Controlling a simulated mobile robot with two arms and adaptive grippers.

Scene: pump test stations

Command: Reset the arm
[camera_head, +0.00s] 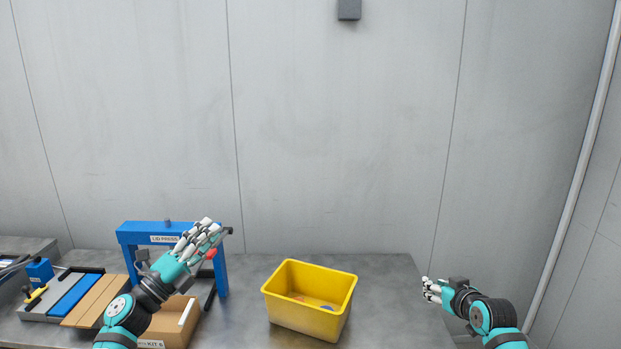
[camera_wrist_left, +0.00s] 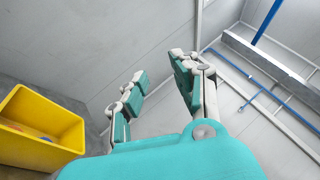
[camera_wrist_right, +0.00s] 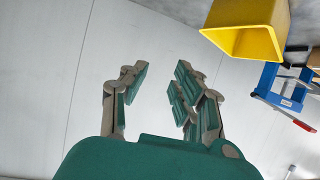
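My left gripper (camera_head: 206,240) is raised in front of the blue lid press (camera_head: 130,236), above the table. In the left wrist view its fingers (camera_wrist_left: 155,85) are spread apart with nothing between them. My right gripper (camera_head: 430,290) is at the right, beyond the table's right end. In the right wrist view its fingers (camera_wrist_right: 155,85) are apart and empty.
A yellow bin (camera_head: 305,318) with a few small coloured pieces inside stands mid-table. A cardboard box (camera_head: 172,332) labelled KIT sits below my left arm. Brown and blue strips lie on the left. The grey table (camera_head: 390,290) is clear right of the bin. A wall stands behind.

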